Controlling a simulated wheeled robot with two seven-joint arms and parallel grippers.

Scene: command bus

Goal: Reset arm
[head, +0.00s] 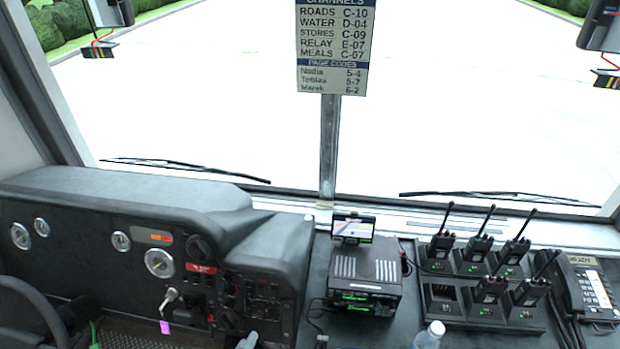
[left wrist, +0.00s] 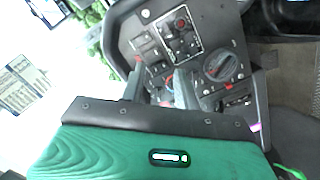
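My left gripper (head: 247,341) barely shows at the bottom edge of the head view, as a small grey tip in front of the dashboard. In the left wrist view, its two fingers (left wrist: 160,88) stand apart beyond the green gripper body, with a gap between them and nothing held. Behind them is the dashboard's switch panel (left wrist: 175,35) with knobs and buttons. The fingers overlap the panel in the picture; I cannot tell how far away it is. My right gripper is not in view.
The dashboard (head: 120,225) with gauges and a key with a purple tag (head: 165,327) fills the left. A radio unit (head: 365,275) with a small screen, handheld radios in chargers (head: 480,265), a phone (head: 592,290) and a bottle (head: 430,335) are to the right.

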